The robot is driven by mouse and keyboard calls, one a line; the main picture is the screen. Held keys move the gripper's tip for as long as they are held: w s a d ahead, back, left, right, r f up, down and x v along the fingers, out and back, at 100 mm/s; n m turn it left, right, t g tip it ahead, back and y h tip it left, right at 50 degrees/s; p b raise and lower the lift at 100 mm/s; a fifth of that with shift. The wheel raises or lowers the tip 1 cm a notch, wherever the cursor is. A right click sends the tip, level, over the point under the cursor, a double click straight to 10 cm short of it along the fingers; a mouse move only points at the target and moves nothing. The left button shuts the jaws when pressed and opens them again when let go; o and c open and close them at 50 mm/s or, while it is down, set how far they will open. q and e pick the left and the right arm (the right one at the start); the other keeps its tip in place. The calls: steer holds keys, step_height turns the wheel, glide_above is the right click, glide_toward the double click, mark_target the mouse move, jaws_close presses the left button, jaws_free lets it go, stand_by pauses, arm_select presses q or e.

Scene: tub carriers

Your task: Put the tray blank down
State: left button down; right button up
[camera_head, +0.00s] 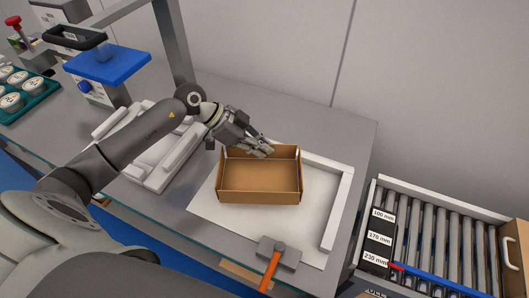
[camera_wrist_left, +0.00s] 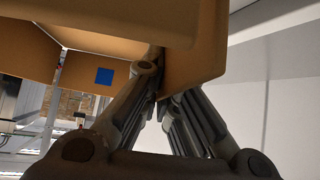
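The tray blank (camera_head: 259,190) is an open brown cardboard tray. In the head view it is level, at or just above the white board (camera_head: 207,200) with a raised fence along its back and right; I cannot tell whether it touches. The fingertips are partly hidden. My right gripper is not in view.
A grey block with an orange handle (camera_head: 270,270) lies at the board's front edge. White fixtures (camera_head: 150,165) and a blue-topped press (camera_head: 107,64) stand left. A roller conveyor (camera_head: 455,235) with a labelled black panel (camera_head: 378,240) is at the right. Bare grey tabletop shows behind the board.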

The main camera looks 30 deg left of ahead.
arm_select(q)
steer(key=shift+w+d+f, duration=0.15)
steer(key=shift+w+f, duration=0.5)
steer(key=shift+f, duration=0.15)
step_height(320, 180, down, 2)
steer(key=shift+f+p, duration=0.15)
steer(key=shift+p, duration=0.4)
steer(key=shift+f, duration=0.45)
steer(key=shift+f, duration=0.1)
steer(key=c, duration=1.6)
jaws_free()
steer(key=shift+c, duration=0.2)
